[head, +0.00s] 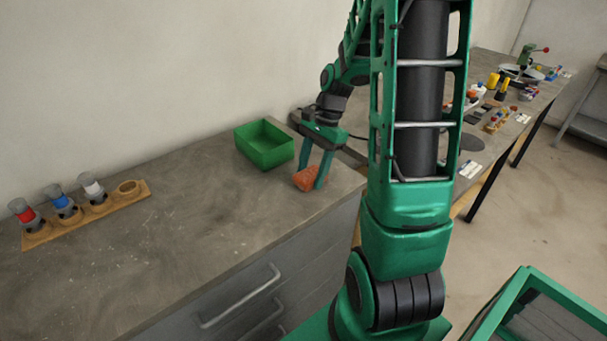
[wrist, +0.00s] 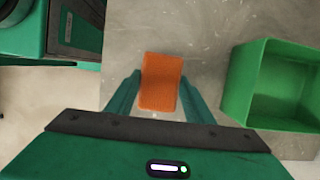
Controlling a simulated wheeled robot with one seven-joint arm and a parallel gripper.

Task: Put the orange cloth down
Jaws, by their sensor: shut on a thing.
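The orange cloth (head: 307,179) is a small folded block between the fingers of my gripper (head: 317,172), close over the grey counter near its right end. The wrist view shows the cloth (wrist: 161,82) between both fingertips of my gripper (wrist: 160,95), which is shut on it. I cannot tell whether the cloth touches the counter top. The green open box (head: 264,145) stands just left of the gripper in the head view. In the wrist view the box (wrist: 275,85) is to the right of the cloth, apart from it.
The counter between rack and box is clear. The counter's front edge lies near the cloth. A second table with several tools stands at the right back.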

